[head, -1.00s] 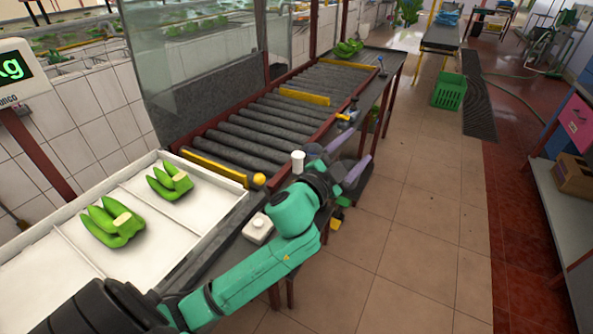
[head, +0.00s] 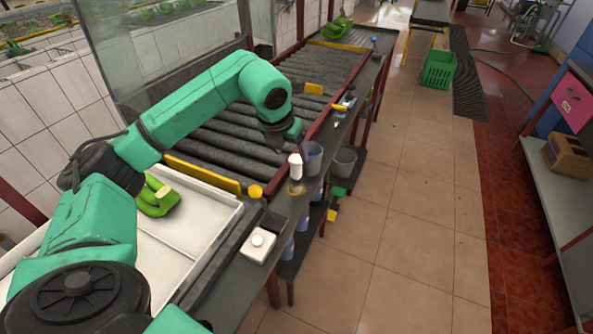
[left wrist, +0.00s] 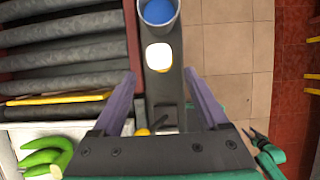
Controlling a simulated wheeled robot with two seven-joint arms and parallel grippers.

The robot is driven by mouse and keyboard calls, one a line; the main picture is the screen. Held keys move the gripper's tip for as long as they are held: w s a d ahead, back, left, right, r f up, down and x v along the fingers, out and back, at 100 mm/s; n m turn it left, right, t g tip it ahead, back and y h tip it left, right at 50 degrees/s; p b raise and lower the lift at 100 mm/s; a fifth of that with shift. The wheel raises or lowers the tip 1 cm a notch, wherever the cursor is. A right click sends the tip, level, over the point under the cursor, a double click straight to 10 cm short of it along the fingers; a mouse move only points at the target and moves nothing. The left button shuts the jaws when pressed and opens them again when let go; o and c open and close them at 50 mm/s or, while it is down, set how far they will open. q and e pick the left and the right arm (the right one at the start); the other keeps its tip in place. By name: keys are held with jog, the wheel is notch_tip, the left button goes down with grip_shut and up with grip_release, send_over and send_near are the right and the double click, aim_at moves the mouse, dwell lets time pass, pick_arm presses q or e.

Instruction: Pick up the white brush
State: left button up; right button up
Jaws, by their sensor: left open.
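The white brush (head: 296,168) stands upright on the dark ledge beside the roller conveyor, its white body above a brownish base. In the left wrist view a white top with a yellowish edge, apparently the brush (left wrist: 159,57), lies between and just beyond the purple fingertips. My left gripper (left wrist: 160,75) is open and empty, pointing down above the ledge. In the head view the end of my left arm (head: 283,128) is just above and behind the brush; its fingers are hard to make out there.
A grey cup (head: 312,158) stands close to the right of the brush. A white box with a round knob (head: 258,246) and a yellow round thing (head: 255,191) are nearer. Green bananas (head: 157,198) lie in the white tray (head: 200,245).

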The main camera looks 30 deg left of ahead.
aim_at(295, 159)
pick_arm(q)
jog(key=x, duration=0.2)
jog(key=shift+w+a+f+p, duration=0.2)
jog(key=shift+w+f+p, duration=0.1)
jog(key=shift+p, duration=0.1)
jog(key=p+x, duration=0.1)
jog(key=x, duration=0.3)
jog(key=shift+w+f+p, duration=0.25)
jog(key=shift+w+p, duration=0.1)
jog(key=shift+p, duration=0.05)
jog(key=shift+d+f, duration=0.15)
grip_shut()
pick_arm(e)
jog(key=r, duration=0.3)
jog(key=shift+a, duration=0.3)
jog(key=shift+d, duration=0.1)
